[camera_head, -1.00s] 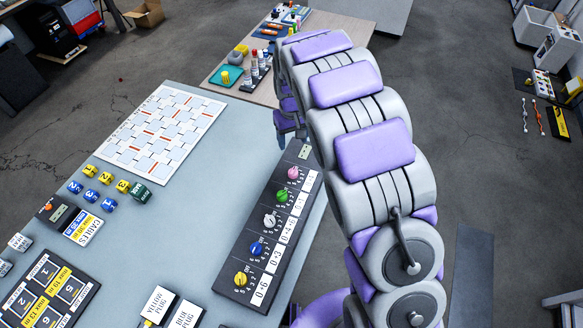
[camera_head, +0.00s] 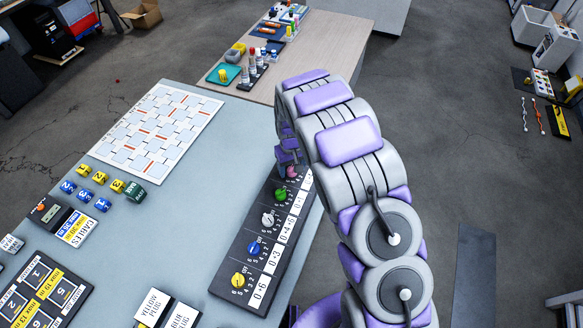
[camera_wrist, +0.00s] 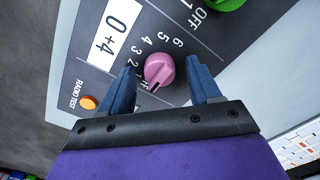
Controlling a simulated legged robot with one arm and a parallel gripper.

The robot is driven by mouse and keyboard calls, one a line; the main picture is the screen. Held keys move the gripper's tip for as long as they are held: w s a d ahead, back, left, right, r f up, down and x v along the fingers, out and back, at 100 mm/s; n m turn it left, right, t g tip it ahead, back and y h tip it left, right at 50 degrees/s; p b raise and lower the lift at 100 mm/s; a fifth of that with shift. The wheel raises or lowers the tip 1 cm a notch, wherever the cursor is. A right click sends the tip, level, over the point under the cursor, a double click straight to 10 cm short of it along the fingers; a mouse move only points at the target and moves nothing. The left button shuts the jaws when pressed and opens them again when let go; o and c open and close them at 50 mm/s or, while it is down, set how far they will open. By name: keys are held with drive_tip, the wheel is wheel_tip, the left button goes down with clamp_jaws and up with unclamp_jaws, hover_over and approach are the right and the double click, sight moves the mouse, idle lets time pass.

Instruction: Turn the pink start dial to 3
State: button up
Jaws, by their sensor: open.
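The pink start dial (camera_wrist: 160,70) sits on the dark dial panel (camera_wrist: 225,38), between the two fingers of my gripper (camera_wrist: 160,82) in the wrist view. The gripper is open, with a gap on each side of the dial. Numbers run around the dial, and its marker line points down toward the end of the scale near the gripper's base; that label is partly hidden. In the head view the pink dial (camera_head: 292,172) shows at the panel's far end, with my gripper (camera_head: 290,158) over it, partly hidden by my arm.
The green (camera_head: 281,194), white (camera_head: 268,218), blue (camera_head: 254,249) and yellow (camera_head: 238,281) dials line the same panel. An orange button (camera_wrist: 88,103) lies left of the pink dial. A white patterned board (camera_head: 157,132) lies on the table to the left.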

drive_tip(key=shift+c, duration=0.4)
drive_tip(key=c, duration=1)
drive_tip(key=shift+o, duration=0.2)
drive_tip(key=m+p, duration=0.2)
drive_tip(key=m, duration=0.1)
drive_tip(key=shift+r+m+p, duration=0.1)
drive_tip(key=shift+m+p, duration=0.2)
drive_tip(key=m+p, duration=0.1)
drive_tip(key=m, duration=0.3)
drive_tip(key=shift+m+p, duration=0.3)
drive_tip(key=m, duration=0.4)
drive_tip(key=shift+w+m, duration=0.1)
drive_tip(key=shift+m, duration=2.7)
